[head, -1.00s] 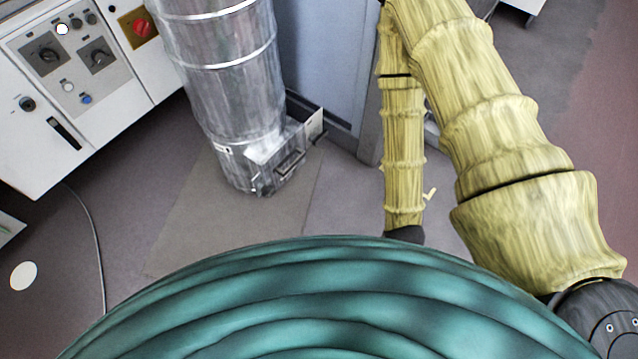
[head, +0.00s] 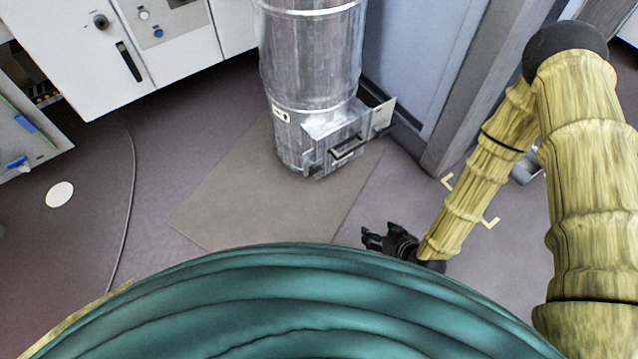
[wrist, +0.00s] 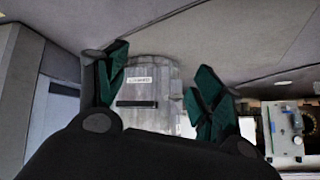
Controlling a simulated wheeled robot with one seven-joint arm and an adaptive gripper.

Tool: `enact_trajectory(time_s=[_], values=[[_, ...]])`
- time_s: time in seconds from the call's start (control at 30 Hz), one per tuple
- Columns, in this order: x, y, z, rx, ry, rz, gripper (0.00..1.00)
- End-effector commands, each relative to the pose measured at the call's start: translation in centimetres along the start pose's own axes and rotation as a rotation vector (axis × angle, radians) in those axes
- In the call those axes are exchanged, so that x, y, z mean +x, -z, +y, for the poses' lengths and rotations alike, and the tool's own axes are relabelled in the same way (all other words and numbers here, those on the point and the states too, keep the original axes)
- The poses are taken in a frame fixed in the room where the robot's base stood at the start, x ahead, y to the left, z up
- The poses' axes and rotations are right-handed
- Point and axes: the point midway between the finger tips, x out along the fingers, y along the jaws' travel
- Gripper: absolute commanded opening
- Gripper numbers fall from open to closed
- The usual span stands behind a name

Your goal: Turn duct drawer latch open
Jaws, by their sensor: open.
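The silver metal duct (head: 310,55) stands on the floor in the upper middle of the head view. At its foot is a boxy drawer (head: 318,128) with a dark bar handle (head: 348,148); I cannot clearly make out which small part is the latch. My gripper (head: 368,237) is below and right of the drawer, apart from it, and its jaws are open and empty. In the wrist view the open green-tipped fingers (wrist: 160,90) stand either side of the duct (wrist: 152,70), which shows a label and a dark bar beyond them.
A white control cabinet (head: 85,60) stands at the upper left, with a cable (head: 132,180) on the floor. A blue-grey panel and post (head: 460,90) stand right of the duct. Floor in front of the drawer is clear.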

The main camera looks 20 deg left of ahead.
Motion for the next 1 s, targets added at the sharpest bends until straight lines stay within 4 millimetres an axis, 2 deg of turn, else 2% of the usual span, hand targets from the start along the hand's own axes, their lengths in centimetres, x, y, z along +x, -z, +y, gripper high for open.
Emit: enact_trajectory(time_s=[0.03,0.1,0.3,0.4,0.53,0.7,0.87,1.0], values=[[2.8,-0.1,-0.2,-0.031,0.025,0.06,0.68],[5.1,1.0,-0.9,-0.076,0.06,0.147,0.68],[10.7,4.3,-3.3,-0.19,0.148,0.398,0.68],[12.6,5.8,-4.4,-0.235,0.184,0.517,0.68],[14.1,7.3,-5.6,-0.279,0.217,0.642,0.68],[14.8,8.5,-6.5,-0.309,0.239,0.736,0.68],[15.2,9.2,-6.9,-0.317,0.245,0.762,0.68],[16.3,10.0,-7.4,-0.318,0.246,0.762,0.68]])
